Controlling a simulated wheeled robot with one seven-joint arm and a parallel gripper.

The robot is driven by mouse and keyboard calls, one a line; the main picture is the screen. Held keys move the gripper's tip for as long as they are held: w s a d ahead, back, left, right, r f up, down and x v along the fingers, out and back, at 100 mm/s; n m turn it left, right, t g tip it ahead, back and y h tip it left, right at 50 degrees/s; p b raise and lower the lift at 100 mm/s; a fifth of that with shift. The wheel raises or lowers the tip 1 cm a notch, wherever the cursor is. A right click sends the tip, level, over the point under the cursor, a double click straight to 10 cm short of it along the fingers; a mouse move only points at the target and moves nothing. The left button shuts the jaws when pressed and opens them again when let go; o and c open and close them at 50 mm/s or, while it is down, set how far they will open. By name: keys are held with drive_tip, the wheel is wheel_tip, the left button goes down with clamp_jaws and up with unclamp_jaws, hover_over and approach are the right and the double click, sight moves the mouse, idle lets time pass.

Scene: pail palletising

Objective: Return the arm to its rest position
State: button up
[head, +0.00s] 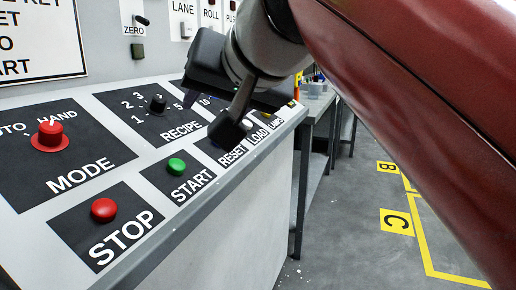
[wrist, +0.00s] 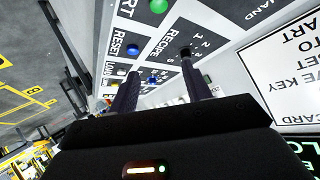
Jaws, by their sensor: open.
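My gripper (head: 232,125) is over the sloping control panel (head: 222,187), near the RESET and LOAD labels at its right end. In the wrist view its two dark fingers stand apart with nothing between them (wrist: 158,66). From the head view I cannot tell whether a fingertip touches the panel. The blue RESET button (wrist: 133,49) shows in the wrist view beside one finger; in the head view the gripper hides it. My red arm crosses the upper right of the head view.
The panel carries a red MODE knob (head: 50,134), black RECIPE knob (head: 157,103), green START button (head: 176,166) and red STOP button (head: 103,209). A wall board with switches stands behind. A grey workbench (head: 318,104) is beyond. Floor with yellow markings (head: 397,222) lies open right.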

drive_tip(key=s+d+f+g+h, duration=0.1)
drive_tip(key=s+d+f+h, duration=0.1)
drive_tip(key=d+f, duration=0.5)
drive_tip(key=s+d+f+m+g+h, duration=0.1)
drive_tip(key=s+d+f, duration=0.3)
drive_tip(key=f, duration=1.3)
drive_tip(key=s+d+f+g+h, duration=0.2)
drive_tip(key=s+d+f+h, duration=0.1)
drive_tip(key=d+f, duration=0.7)
drive_tip(key=shift+f+m+h, duration=0.3)
drive_tip(key=shift+f+m, duration=0.1)
drive_tip(key=shift+f, duration=0.55)
idle(2.1)
